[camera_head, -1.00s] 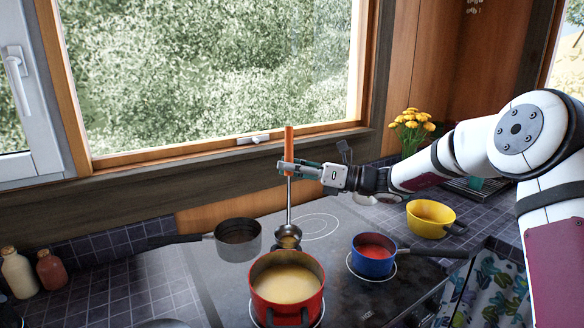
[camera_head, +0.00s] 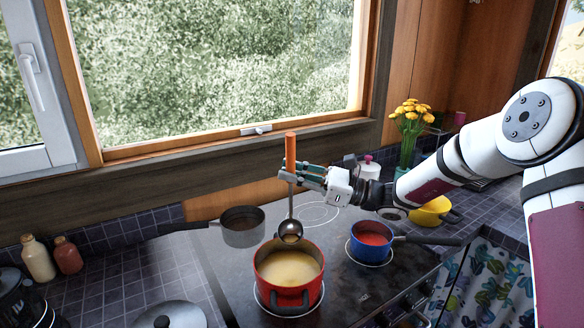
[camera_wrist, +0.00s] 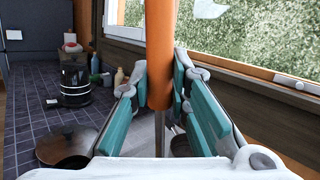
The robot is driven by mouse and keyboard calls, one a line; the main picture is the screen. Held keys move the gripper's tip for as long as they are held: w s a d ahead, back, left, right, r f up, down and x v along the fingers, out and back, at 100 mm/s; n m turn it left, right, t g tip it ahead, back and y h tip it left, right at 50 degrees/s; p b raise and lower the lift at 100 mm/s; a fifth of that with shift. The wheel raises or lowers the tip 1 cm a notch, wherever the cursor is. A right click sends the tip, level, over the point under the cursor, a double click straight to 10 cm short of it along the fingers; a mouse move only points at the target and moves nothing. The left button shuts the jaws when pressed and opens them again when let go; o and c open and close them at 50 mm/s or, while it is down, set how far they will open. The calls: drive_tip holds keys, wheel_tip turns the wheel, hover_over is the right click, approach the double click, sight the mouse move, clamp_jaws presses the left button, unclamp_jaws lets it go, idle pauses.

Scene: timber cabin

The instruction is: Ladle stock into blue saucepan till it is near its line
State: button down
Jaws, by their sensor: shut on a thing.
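My gripper (camera_head: 302,175) is shut on the orange handle of the ladle (camera_head: 291,152) and holds it upright. In the wrist view the handle (camera_wrist: 160,55) stands between the teal finger pads. The ladle's metal bowl (camera_head: 290,231) hangs at the far rim of the red pot; I cannot tell whether it touches. The red pot (camera_head: 288,294) holds yellowish stock (camera_head: 289,268). The blue saucepan (camera_head: 371,252) stands to its right with red contents (camera_head: 371,239) inside. Its line cannot be made out. What the ladle bowl holds is unclear.
A grey saucepan (camera_head: 242,233) stands at the back left of the dark hob (camera_head: 350,290). A yellow pot (camera_head: 432,212) is at the right, partly behind my arm. Two bottles (camera_head: 38,260) and a lid (camera_head: 170,316) are on the tiled counter at left. A window is behind.

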drive_tip(key=s+f+n+g+p, duration=0.2)
drive_tip(key=s+f+n+g, duration=0.1)
drive_tip(key=s+n, duration=0.5)
drive_tip(key=s+f+n+g+p, duration=0.3)
drive_tip(key=s+f+n, duration=0.1)
drive_tip(key=s+n, duration=0.4)
drive_tip(key=shift+s+d+n+p, duration=0.2)
drive_tip(key=shift+s+n+p, duration=0.1)
drive_tip(key=shift+s, duration=0.55)
drive_tip(key=shift+f, duration=0.1)
drive_tip(key=shift+d, duration=0.1)
idle(0.8)
